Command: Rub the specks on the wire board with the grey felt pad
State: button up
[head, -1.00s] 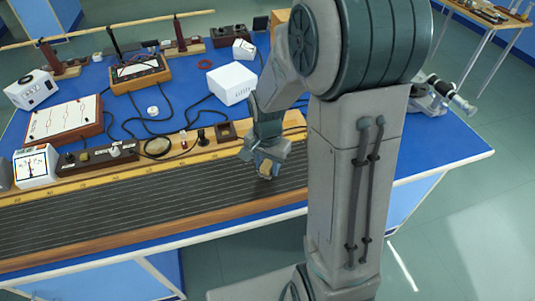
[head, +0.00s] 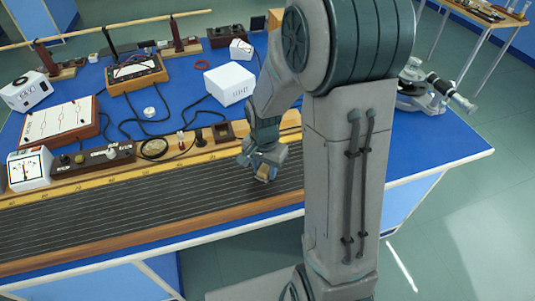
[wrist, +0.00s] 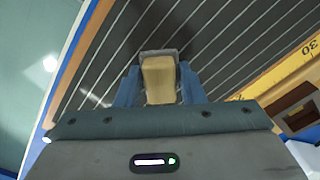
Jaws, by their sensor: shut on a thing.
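The wire board (head: 130,205) is a long dark board with thin parallel wires, a wooden front edge and a yellow scale along its back. My gripper (head: 262,168) is low over its right part, shut on a tan block with the grey felt pad (wrist: 158,54) at its lower end. In the wrist view the block (wrist: 158,82) sits between my blue fingers (wrist: 160,90). The pad is at or very near the board; I cannot tell whether it touches. Faint pale marks show on the board left of the fingers; I cannot tell whether they are specks or glare.
Behind the board stand a meter (head: 29,168), a dark control strip (head: 95,158) and a white box (head: 230,83), with cables between. A microscope-like instrument (head: 425,90) stands at the bench's right. The blue bench top (head: 425,150) is clear at the right front.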

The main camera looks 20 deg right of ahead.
jog(key=shift+s, duration=0.35)
notch_tip(320, 180, up, 3)
jog(key=shift+s+r+p, duration=0.1)
jog(key=shift+p, duration=0.65)
jog(key=shift+r+p, duration=2)
jog(key=shift+r, duration=0.6)
jog(key=shift+f, duration=0.1)
